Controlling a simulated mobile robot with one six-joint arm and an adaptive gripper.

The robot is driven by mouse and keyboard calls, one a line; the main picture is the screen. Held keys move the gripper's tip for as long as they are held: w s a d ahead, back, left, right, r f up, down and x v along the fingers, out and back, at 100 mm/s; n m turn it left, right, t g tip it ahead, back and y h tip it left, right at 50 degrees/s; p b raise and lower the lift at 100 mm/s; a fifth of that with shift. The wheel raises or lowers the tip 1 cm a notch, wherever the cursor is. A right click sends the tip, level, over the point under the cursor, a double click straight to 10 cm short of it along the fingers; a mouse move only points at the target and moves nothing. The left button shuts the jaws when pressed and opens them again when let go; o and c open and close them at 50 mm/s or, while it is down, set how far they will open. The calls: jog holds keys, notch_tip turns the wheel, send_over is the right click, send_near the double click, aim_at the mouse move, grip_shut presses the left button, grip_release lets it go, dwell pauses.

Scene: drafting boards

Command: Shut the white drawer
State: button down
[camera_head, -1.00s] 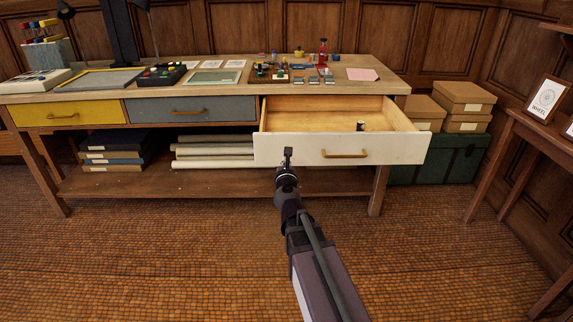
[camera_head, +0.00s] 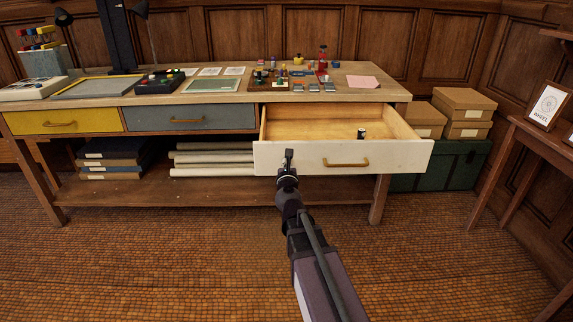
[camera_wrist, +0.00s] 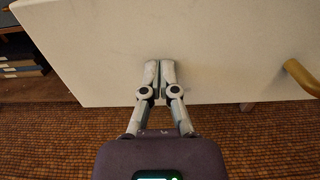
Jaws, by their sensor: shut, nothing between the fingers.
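The white drawer (camera_head: 400,157) is pulled out from the right part of the bench, with its wooden inside showing. A small dark and white item (camera_head: 361,133) stands inside it. Its brass handle (camera_head: 346,162) is at the middle of the front. My gripper (camera_head: 289,156) is shut and empty, in front of the left part of the drawer front. In the wrist view the two fingertips (camera_wrist: 160,66) are together against or very close to the white front (camera_wrist: 222,50); I cannot tell if they touch. The handle (camera_wrist: 301,76) is to their right.
A yellow drawer (camera_head: 62,121) and a grey drawer (camera_head: 190,117) are shut at the left. The bench top (camera_head: 385,94) holds several small items. Cardboard boxes (camera_head: 462,103) on a green trunk (camera_head: 437,166) stand right of the bench. A side table stands far right.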

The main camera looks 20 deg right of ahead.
send_over(284, 127)
jog(key=shift+w, duration=0.1)
jog(key=shift+w+d+r, duration=0.1)
jog(key=shift+w, duration=0.1)
dwell(0.4)
jog(key=shift+s, duration=0.1)
jog(key=v, duration=1.5)
